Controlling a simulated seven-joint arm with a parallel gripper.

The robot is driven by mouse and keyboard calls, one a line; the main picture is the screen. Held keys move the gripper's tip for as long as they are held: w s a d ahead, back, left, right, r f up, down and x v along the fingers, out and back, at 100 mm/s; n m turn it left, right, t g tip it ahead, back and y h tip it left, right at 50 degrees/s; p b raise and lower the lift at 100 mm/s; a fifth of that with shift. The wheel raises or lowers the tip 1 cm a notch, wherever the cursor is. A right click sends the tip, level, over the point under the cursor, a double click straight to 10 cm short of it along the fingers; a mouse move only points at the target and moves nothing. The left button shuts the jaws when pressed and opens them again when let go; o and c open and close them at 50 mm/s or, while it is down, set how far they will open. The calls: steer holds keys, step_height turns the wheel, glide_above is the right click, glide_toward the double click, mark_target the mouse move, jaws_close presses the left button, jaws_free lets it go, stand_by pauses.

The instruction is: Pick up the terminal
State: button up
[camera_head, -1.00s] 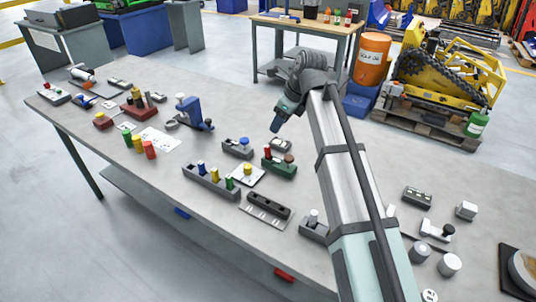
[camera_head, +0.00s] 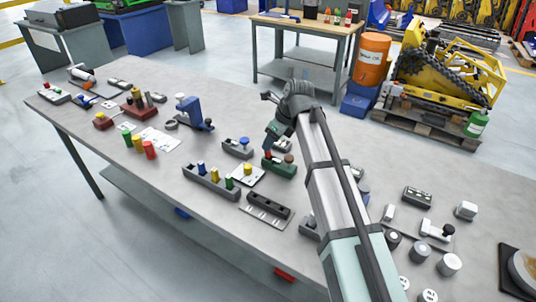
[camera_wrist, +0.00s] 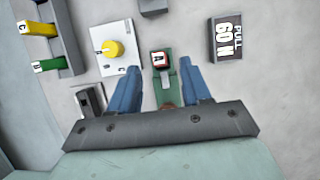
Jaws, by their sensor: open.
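The thing that best fits the terminal is a green block (camera_head: 281,168) near the middle of the bench. It carries a red post and a brown knob in the head view; nothing in view names it. In the wrist view the green block (camera_wrist: 163,83) lies between my fingers, with a red-edged cap marked "A" (camera_wrist: 161,58) at its far end. My gripper (camera_head: 268,147) is above the block, pointing down; it also shows in the wrist view (camera_wrist: 160,66). Its two blue fingers are apart, one on each side, with nothing gripped. Contact cannot be told. The near end is partly hidden.
A white plate with a yellow knob (camera_wrist: 115,49) lies close left of the fingers. A grey rail (camera_head: 211,184) holds coloured posts beyond it. A dark "PULL 60 N" box (camera_wrist: 230,39) is at right. A black slotted block (camera_head: 268,205) lies nearer the front edge.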

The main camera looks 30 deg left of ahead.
mark_target(268, 155)
steer(key=x, duration=0.4)
steer(key=shift+f, duration=0.4)
jaws_close()
